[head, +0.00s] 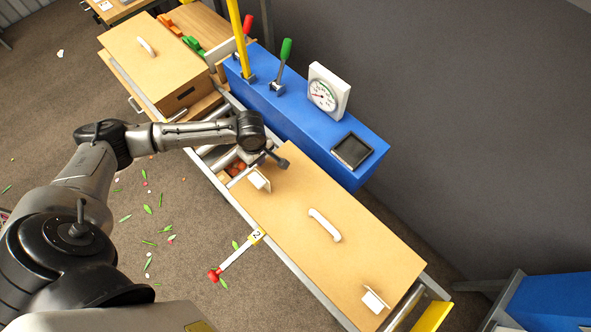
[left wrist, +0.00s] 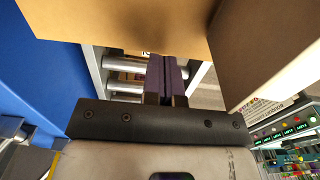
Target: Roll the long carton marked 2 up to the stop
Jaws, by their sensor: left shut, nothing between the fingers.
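A long tan carton (head: 330,225) with a white handle lies on the roller track at the right of the head view. My left gripper (head: 276,159) is at the carton's far end, shut and empty. In the left wrist view the shut dark fingers (left wrist: 167,65) point at a tan cardboard surface (left wrist: 120,25); whether they touch it I cannot tell. A yellow piece (head: 432,316) crosses the track's near end, beyond the carton. My right gripper is not in view.
A blue console (head: 300,115) with levers and a gauge (head: 322,96) runs along the track's right side. Another tan carton (head: 150,55) stands farther up. Bare rollers (left wrist: 124,62) show below the fingers. Leaves and petals litter the floor.

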